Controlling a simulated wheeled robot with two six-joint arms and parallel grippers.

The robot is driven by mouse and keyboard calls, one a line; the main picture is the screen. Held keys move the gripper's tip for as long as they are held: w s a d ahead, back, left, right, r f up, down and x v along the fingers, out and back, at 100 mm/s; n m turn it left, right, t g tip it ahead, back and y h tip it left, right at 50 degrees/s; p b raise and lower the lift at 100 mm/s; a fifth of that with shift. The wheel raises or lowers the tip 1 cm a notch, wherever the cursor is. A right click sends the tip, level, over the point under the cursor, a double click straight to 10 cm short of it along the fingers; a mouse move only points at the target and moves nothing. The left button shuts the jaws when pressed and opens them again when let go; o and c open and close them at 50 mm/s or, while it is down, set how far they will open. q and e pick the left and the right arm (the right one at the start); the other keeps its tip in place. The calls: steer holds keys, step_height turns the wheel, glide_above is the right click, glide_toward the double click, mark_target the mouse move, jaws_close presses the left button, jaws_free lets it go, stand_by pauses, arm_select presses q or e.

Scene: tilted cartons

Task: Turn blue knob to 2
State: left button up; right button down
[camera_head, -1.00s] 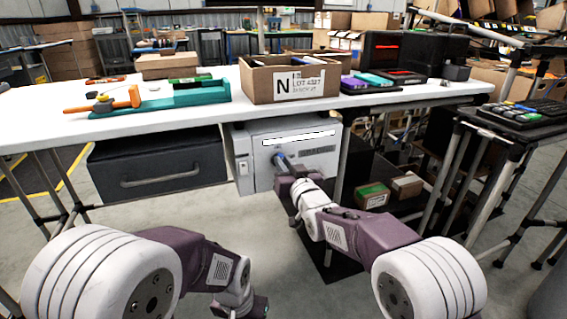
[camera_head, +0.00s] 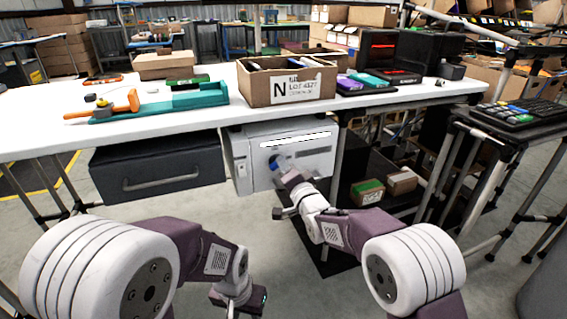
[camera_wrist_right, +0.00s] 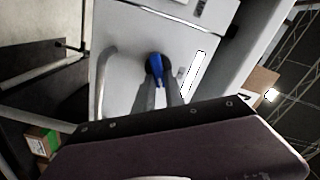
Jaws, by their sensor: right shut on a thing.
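The blue knob (camera_wrist_right: 155,68) sits on the front face of a white box-like unit under the table. In the right wrist view my right gripper (camera_wrist_right: 157,85) has its two grey fingers on either side of the knob, shut on it. In the head view the right gripper (camera_head: 281,165) reaches the front of the white unit (camera_head: 312,148), and a little blue shows at its tips. Any dial numbers are too small or hidden to read. My left gripper (camera_head: 240,299) hangs low at the bottom, away from the unit; its fingers are not clear.
Small cartons (camera_head: 368,192) sit on a dark shelf to the right. The white table (camera_head: 200,125) above carries a cardboard box (camera_head: 290,82) and tools. A handle (camera_wrist_right: 101,80) stands beside the knob.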

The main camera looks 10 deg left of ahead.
steer(key=m, duration=0.2)
steer(key=m+p, duration=0.1)
steer(key=m, duration=0.3)
steer(key=shift+w+d+f+p, duration=0.1)
steer(key=shift+f+p, duration=0.15)
steer(key=shift+p, duration=0.1)
steer(key=shift+f, duration=0.1)
steer(key=c, duration=1.4)
jaws_free()
steer(key=shift+d, duration=0.1)
